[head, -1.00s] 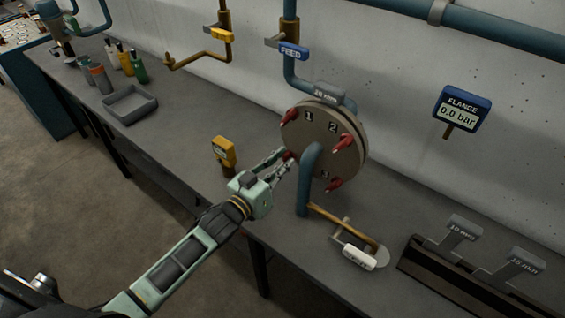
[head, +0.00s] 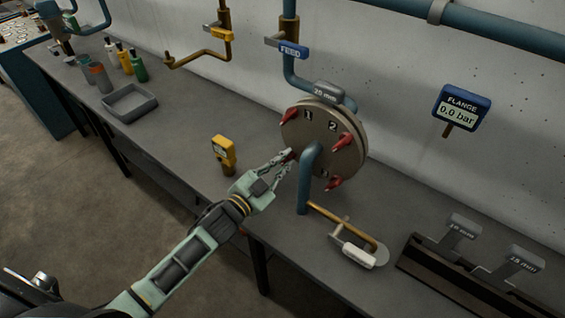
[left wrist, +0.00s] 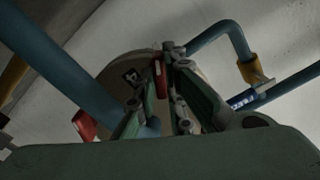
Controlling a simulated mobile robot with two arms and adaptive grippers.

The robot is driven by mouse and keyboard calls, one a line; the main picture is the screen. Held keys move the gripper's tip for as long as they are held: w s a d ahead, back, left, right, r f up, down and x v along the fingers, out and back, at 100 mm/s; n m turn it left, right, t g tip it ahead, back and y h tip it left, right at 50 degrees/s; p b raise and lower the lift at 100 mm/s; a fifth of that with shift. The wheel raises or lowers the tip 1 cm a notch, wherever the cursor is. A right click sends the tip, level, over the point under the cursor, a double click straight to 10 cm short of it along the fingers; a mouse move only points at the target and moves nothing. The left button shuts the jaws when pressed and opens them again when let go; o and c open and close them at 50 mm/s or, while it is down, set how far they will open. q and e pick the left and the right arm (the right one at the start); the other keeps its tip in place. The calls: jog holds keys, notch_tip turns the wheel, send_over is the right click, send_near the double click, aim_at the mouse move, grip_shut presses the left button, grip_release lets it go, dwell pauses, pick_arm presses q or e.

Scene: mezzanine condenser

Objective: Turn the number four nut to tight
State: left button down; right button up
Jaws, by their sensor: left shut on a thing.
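The round flange (head: 346,162) stands upright on the bench, with numbers 1, 2 and 3 legible and red-handled nuts around its face. My left gripper (head: 287,157) is shut on the red nut at the lower left of the face, which I take for number four. Its number is hidden in the head view. In the left wrist view, the gripper fingers (left wrist: 166,62) close around a red nut (left wrist: 160,80), with another red nut (left wrist: 85,125) at the left. The flange gauge (head: 461,108) reads 0.0 bar. My right gripper is not in view.
A blue pipe (head: 305,185) rises close beside the gripped nut. A yellow instrument (head: 223,151) stands left of the gripper. A white-tagged lever (head: 353,253) and a dark rack (head: 450,285) lie to the right. A grey tray (head: 130,103) sits farther left.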

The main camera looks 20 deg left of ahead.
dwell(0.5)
pick_arm(q)
jog(key=c, duration=1.8)
grip_release()
jog(key=v, duration=1.2)
